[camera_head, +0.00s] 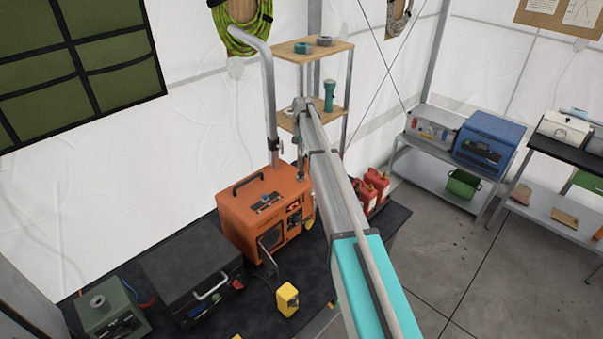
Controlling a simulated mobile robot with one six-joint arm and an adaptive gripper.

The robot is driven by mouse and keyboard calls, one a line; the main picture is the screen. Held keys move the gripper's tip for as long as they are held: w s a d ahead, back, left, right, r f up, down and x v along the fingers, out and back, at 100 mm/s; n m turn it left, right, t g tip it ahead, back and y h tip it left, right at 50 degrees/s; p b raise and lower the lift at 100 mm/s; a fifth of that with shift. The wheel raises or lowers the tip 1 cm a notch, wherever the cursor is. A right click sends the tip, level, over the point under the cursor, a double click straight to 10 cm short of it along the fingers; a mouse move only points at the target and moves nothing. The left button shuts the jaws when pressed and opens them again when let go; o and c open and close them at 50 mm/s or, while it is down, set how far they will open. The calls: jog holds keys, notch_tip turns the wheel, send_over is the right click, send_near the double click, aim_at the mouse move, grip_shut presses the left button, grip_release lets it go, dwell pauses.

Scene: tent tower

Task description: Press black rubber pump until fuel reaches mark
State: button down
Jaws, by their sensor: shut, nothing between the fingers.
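An orange generator (250,217) with a black top handle stands on the black-topped bench. Small dark and blue parts sit on its top and a panel with controls faces the right. I cannot clearly pick out the black rubber pump, the fuel level or the mark at this size. My arm reaches up from the lower right and hides part of the generator's right side. My gripper (302,172) points down just above the generator's back right corner, small and partly hidden by the arm. It is shut and empty. I cannot tell whether it touches anything.
A grey bent pipe (268,92) rises behind the generator. A black case (190,262) and a green unit (108,308) stand to its left. A yellow device (287,299) is in front, red cans (376,182) at right. A wooden shelf (312,50) stands behind.

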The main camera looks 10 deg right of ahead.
aim_at(301, 175)
jog(key=shift+f, duration=0.15)
jog(key=f+b, duration=0.6)
jog(key=shift+s+a+f+b, duration=0.15)
jog(key=shift+s+f+b, duration=0.1)
jog(key=shift+s+b, duration=0.15)
jog(key=shift+f, duration=0.15)
dwell(0.4)
jog(key=shift+f+b, duration=0.85)
jog(key=shift+b, duration=0.15)
jog(key=shift+r, duration=0.1)
jog(key=shift+w, duration=0.1)
jog(key=shift+w+d+r+p, duration=0.2)
jog(key=shift+w+r+p, duration=0.1)
jog(key=shift+w, duration=0.2)
jog(key=shift+w+d+r+p, duration=0.1)
jog(key=shift+w+d+p, duration=0.1)
jog(key=shift+w, duration=0.3)
jog(key=shift+w+d+r+p, duration=0.1)
jog(key=shift+w+d, duration=0.1)
jog(key=shift+w, duration=0.25)
jog(key=shift+s, duration=0.1)
